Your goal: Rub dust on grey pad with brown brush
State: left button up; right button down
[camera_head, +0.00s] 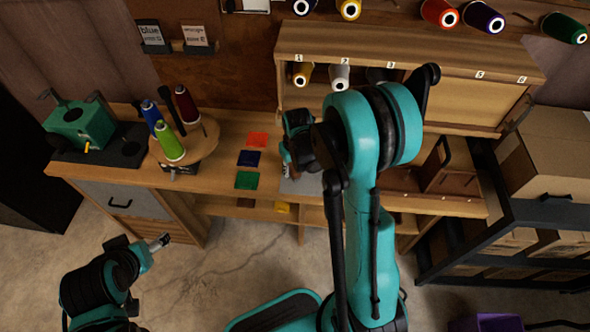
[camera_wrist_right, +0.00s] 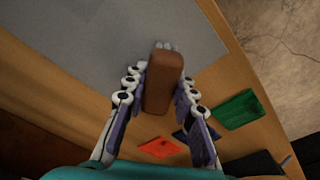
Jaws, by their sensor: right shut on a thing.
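The brown brush (camera_wrist_right: 165,82) is a brown block between the two fingers of my right gripper (camera_wrist_right: 164,95), which is shut on it. In the head view the right gripper (camera_head: 290,168) is over the grey pad (camera_head: 298,187), mostly hidden by my arm. The grey pad also shows in the right wrist view (camera_wrist_right: 90,40), under and beyond the brush. A small pale patch shows at the brush's far end; I cannot tell whether it is bristles or dust. My left gripper (camera_head: 160,242) is low at the left, away from the bench, its opening unclear.
Orange (camera_head: 257,139), blue (camera_head: 249,158) and green (camera_head: 246,180) squares lie left of the pad. A round wooden stand (camera_head: 200,147) with thread cones and a green machine (camera_head: 80,122) stand further left. A numbered shelf (camera_head: 440,52) stands behind, and cardboard boxes (camera_head: 555,150) at right.

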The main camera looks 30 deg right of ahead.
aim_at(290, 165)
jog(key=shift+w+a+r+p, duration=0.35)
jog(key=shift+w+a+r, duration=0.05)
jog(key=shift+a, duration=0.1)
notch_tip(290, 165, up, 2)
jog(key=shift+s+d+r+p, duration=0.15)
jog(key=shift+r+p, duration=0.1)
jog(key=shift+p, duration=0.35)
jog(key=shift+r, duration=0.35)
jog(key=shift+r+p, duration=0.75)
jog(key=shift+p, duration=0.05)
jog(key=shift+r+p, duration=0.95)
jog(key=shift+r, duration=0.45)
pick_arm(q)
jog(key=r, duration=0.2)
jog(key=s+r, duration=0.1)
jog(key=r, duration=0.2)
jog(key=shift+r, duration=0.15)
